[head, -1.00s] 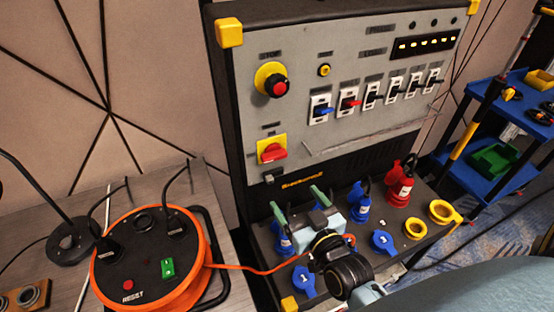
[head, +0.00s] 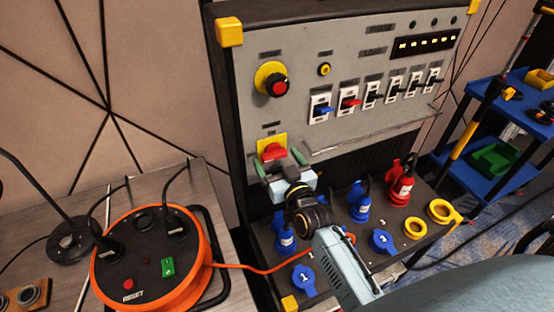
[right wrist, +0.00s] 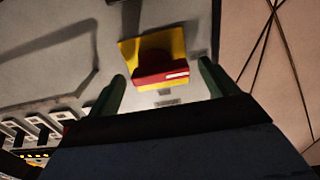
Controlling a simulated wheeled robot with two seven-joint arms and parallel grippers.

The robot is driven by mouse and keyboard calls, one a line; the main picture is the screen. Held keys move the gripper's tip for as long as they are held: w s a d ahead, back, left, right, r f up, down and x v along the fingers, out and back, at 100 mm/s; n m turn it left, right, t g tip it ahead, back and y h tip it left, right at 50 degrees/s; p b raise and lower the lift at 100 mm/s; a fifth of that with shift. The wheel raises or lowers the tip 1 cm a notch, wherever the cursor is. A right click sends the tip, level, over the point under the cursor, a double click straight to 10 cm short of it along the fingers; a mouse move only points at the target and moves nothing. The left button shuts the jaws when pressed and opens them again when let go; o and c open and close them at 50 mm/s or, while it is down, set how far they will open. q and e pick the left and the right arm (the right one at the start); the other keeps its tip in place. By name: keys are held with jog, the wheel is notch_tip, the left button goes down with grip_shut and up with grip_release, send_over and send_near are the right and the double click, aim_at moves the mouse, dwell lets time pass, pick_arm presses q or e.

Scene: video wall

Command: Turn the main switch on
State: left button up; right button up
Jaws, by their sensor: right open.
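The main switch is a red rotary handle (head: 272,152) on a yellow plate (head: 265,139), low on the left of the grey panel. In the right wrist view the red handle (right wrist: 160,70) shows on its yellow plate (right wrist: 128,50), with a white mark near its right end. My right gripper (head: 279,163) is open just in front of and slightly below the handle. In the right wrist view its two green fingers (right wrist: 162,88) stand apart, one on each side of the handle, with no visible contact. My left gripper is not in view.
A red stop button (head: 278,88) sits above the switch, with a row of breakers (head: 350,102) to its right. Blue plugs (head: 361,205) and a red plug (head: 402,184) stand on the ledge below. An orange cable reel (head: 150,258) lies on the left table.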

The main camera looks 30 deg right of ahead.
jog(key=shift+w, duration=0.3)
jog(key=shift+c, duration=0.4)
jog(key=c, duration=0.9)
